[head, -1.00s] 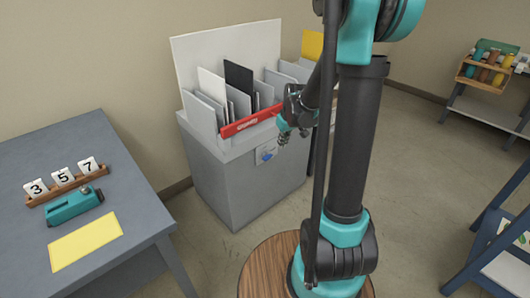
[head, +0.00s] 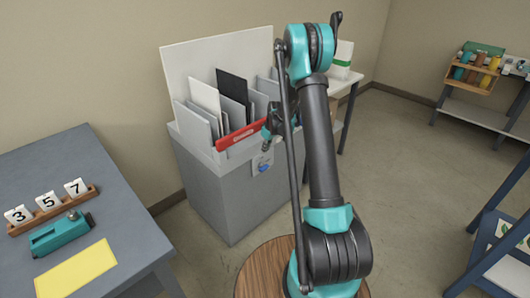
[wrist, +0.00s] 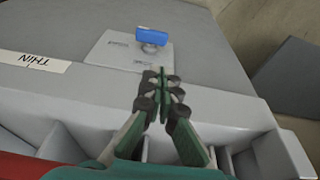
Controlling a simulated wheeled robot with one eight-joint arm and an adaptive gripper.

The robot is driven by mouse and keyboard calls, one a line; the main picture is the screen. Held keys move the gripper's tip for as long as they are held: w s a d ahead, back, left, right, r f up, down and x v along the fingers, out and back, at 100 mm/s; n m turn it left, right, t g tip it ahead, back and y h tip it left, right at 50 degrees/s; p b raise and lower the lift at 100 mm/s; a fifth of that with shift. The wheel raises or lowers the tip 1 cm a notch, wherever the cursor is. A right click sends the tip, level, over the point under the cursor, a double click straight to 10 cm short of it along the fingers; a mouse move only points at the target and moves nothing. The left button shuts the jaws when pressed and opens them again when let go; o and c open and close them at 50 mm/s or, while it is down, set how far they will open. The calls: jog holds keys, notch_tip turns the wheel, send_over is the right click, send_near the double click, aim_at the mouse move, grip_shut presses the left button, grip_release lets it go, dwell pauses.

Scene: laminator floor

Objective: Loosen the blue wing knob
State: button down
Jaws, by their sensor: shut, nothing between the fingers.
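The blue wing knob (wrist: 152,36) sits on a light grey plate (wrist: 128,52) on the front of the grey cabinet, with faint marks beside it. It shows small in the head view (head: 262,161). My gripper (wrist: 159,80) is shut and empty, its green and black fingers together. In the wrist view the fingertips lie just below the knob, over the plate's lower edge, and a gap shows between them and the knob. In the head view my gripper (head: 268,136) is at the cabinet's front, partly hidden by my arm.
The grey cabinet (head: 212,195) holds upright boards in slots behind a red bar (head: 240,135). A label reading THIN (wrist: 35,61) is beside the plate. A blue-grey table (head: 60,165) with number tiles stands left. A shelf (head: 472,113) stands back right. Open floor lies between.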

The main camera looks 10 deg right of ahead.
send_near(261, 169)
jog(key=x, duration=0.5)
jog(key=shift+w+a, duration=0.1)
jog(key=shift+w, duration=0.3)
jog(key=shift+f, duration=0.75)
jog(key=shift+a, duration=0.1)
